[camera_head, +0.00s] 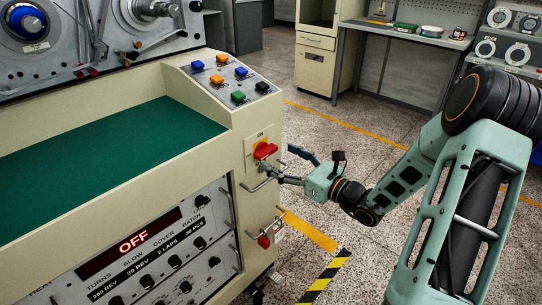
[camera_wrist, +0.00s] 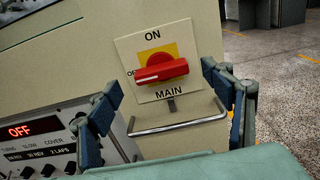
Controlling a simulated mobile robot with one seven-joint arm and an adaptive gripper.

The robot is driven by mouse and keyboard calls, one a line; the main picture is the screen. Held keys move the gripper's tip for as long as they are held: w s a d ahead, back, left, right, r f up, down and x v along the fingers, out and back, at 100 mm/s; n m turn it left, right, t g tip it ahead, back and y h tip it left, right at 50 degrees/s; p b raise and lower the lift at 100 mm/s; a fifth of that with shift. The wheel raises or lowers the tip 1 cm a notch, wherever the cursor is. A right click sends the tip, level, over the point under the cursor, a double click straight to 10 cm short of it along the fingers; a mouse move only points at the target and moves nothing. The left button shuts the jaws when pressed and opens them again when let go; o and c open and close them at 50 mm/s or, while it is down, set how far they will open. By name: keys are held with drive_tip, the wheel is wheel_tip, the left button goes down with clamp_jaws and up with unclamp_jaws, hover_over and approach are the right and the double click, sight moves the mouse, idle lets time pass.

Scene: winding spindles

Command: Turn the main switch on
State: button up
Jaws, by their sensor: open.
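The main switch (camera_head: 263,150) is a red rotary knob on a yellow and white plate at the right end of the cream machine. In the wrist view the red knob (camera_wrist: 160,70) has its bar lying nearly level, with one end by the partly hidden OFF mark at left. ON is printed above it and MAIN below. My gripper (camera_head: 277,159) is open in front of the switch. In the wrist view its two fingers (camera_wrist: 164,78) stand apart to the left and right of the knob, with a gap on each side; contact is not seen.
A metal bar handle (camera_wrist: 178,126) juts out just below the switch plate. The control panel's display (camera_head: 133,243) reads OFF in red. Coloured push buttons (camera_head: 215,79) sit on the sloped top. Another red switch (camera_head: 264,241) is lower on the end face. Speckled floor is open at right.

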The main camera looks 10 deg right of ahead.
sight(270, 152)
drive_tip(key=shift+x, duration=2.05)
drive_tip(key=shift+c, duration=0.5)
drive_tip(key=c, duration=1.1)
